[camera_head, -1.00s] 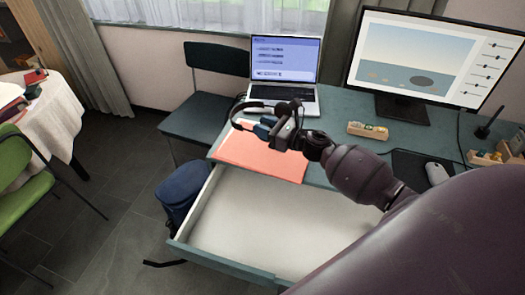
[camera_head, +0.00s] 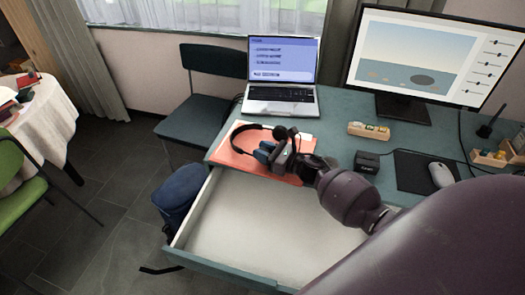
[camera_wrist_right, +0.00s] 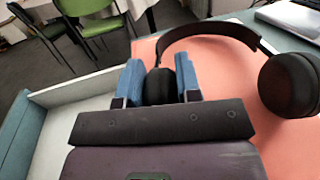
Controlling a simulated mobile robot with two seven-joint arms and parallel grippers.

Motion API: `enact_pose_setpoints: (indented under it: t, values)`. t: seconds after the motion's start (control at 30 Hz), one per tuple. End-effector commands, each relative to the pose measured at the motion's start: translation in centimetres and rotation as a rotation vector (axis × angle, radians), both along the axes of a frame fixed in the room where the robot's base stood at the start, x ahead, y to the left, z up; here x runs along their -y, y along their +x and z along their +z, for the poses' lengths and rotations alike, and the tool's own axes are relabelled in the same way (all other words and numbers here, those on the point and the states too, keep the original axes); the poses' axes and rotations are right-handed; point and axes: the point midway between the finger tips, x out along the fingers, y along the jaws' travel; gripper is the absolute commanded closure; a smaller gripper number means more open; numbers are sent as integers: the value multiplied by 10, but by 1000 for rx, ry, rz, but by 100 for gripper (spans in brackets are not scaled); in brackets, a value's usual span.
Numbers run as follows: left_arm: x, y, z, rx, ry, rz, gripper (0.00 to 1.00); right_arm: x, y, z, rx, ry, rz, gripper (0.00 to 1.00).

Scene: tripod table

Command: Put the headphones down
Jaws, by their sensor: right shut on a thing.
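The dark headphones (camera_head: 241,133) are over the salmon-coloured sheet (camera_head: 228,158) on the desk (camera_head: 345,105). My right gripper (camera_head: 266,152) is shut on one ear cup. In the right wrist view, its blue fingers (camera_wrist_right: 159,82) stand on either side of that black cup. The headband (camera_wrist_right: 212,28) arcs right to the other ear cup (camera_wrist_right: 290,84), which is free. The headphones are low over the sheet; I cannot tell whether they touch it. My left gripper is not in view.
An open, empty drawer (camera_head: 250,215) juts out below the sheet. The laptop (camera_head: 282,75) stands behind the headphones. A small black box (camera_head: 367,162), a wooden holder (camera_head: 369,131), a mouse (camera_head: 441,174) and a monitor (camera_head: 430,55) are to the right.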

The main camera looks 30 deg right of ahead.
Motion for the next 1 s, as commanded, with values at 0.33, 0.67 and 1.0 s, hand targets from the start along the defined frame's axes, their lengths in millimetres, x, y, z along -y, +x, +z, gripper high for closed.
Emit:
enact_pose_setpoints:
  t: [0.33,0.67,1.0]
  values:
    - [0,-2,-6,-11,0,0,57,0,0,-4,0,0,0,53]
    - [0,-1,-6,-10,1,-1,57,0,0,-3,0,0,0,43]
    - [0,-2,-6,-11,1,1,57,16,-27,-6,-4,-2,-2,43]
